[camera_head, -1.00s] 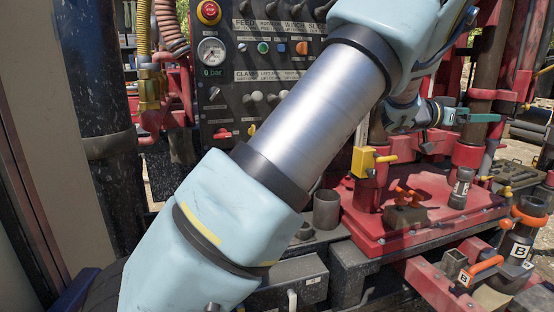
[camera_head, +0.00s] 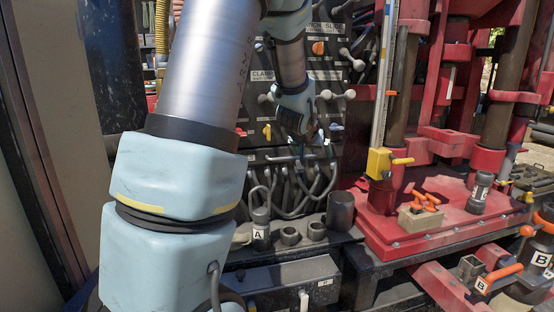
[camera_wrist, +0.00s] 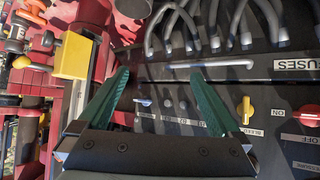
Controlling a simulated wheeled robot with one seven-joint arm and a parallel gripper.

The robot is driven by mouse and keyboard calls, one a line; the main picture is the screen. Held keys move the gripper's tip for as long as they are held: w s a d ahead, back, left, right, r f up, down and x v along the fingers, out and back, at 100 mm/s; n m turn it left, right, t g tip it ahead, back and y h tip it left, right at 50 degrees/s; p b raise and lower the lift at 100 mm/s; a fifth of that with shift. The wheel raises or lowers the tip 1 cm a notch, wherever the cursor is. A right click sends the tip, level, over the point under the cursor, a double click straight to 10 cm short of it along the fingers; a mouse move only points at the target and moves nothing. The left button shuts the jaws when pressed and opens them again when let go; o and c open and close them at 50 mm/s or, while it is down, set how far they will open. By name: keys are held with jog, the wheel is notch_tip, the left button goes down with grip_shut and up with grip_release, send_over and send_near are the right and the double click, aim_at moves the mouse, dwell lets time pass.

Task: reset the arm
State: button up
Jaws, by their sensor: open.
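My arm (camera_head: 215,60) is pale blue with a silver tube. It rises at the left of the head view and folds over in front of the black control panel (camera_head: 330,75). My gripper (camera_wrist: 158,75) shows two green fingers spread apart in the wrist view, with nothing between them. In the head view my gripper (camera_head: 312,140) is small and dark, in front of the lower part of the panel. Its fingers are hard to make out there. The upper left of the panel is hidden behind my arm.
A yellow block (camera_head: 378,163) on an upright post stands right of the panel and shows in the wrist view (camera_wrist: 72,55). Cables (camera_head: 290,185) hang below the panel. A red deck (camera_head: 400,232) holds a box of orange-handled items (camera_head: 420,215). A cup labelled A (camera_head: 261,230) stands on the ledge.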

jog(key=s+a+f+n+g+y, duration=0.1)
jog(key=s+a+f+g, duration=0.3)
jog(key=s+a, duration=0.4)
jog(key=s+a+f+n+g+y, duration=0.1)
jog(key=s+a+f+g, duration=0.3)
jog(key=s+a, duration=0.5)
jog(key=s+y, duration=0.1)
jog(key=s, duration=0.7)
jog(key=shift+f+n+y, duration=0.25)
jog(key=shift+n+y, duration=0.05)
